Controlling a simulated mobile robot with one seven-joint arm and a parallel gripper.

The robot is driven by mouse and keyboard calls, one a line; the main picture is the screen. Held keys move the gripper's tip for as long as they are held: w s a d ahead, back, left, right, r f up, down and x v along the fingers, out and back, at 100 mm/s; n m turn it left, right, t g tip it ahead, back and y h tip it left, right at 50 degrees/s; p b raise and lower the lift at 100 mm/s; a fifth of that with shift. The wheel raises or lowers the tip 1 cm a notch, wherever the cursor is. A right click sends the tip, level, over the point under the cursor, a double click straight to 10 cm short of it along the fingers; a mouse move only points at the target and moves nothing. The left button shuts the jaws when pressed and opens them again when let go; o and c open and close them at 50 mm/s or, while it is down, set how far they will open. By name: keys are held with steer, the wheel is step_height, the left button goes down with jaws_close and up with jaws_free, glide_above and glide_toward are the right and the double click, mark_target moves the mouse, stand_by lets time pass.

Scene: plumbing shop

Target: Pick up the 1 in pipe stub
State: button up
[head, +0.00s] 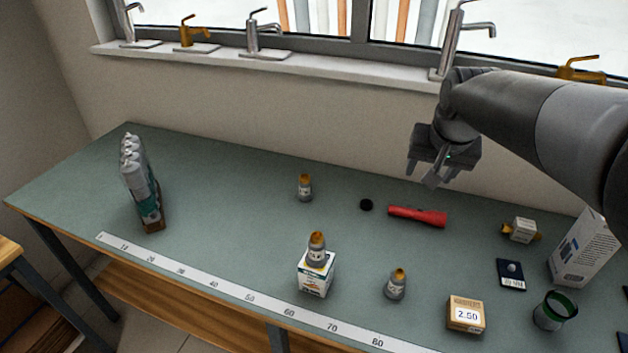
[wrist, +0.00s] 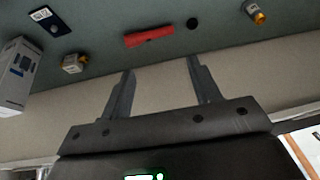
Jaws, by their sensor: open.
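No thing in view is clearly readable as the 1 in pipe stub. A short dark cylinder with a green rim (head: 554,311) stands upright at the table's right front; I cannot tell whether it is a pipe stub. A red tapered tube-like thing (head: 417,216) lies on the table, and it also shows in the wrist view (wrist: 148,37). A small black disc (head: 366,205) lies left of it. My gripper (head: 440,174) is open and empty, above the table's back edge, behind and above the red thing. In the wrist view my fingers (wrist: 161,66) stand apart with nothing between them.
Grey bottles with orange caps (head: 305,187) stand about, one on a small white box (head: 315,274). A price box (head: 466,314), dark card (head: 511,274), boxed brass fitting (head: 522,230) and white carton (head: 585,250) are at right. Taps line the sill.

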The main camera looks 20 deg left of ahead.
steer(key=w+a+f, duration=0.3)
steer(key=w+a, duration=0.4)
steer(key=a, duration=0.2)
steer(key=n, duration=0.2)
glide_toward(304, 177)
steer(key=f, duration=0.2)
steer(key=x, duration=1)
steer(key=shift+w+f, duration=0.25)
steer(key=shift+w, duration=0.2)
steer(key=shift+c, duration=0.5)
steer(key=shift+r, duration=0.1)
jaws_close()
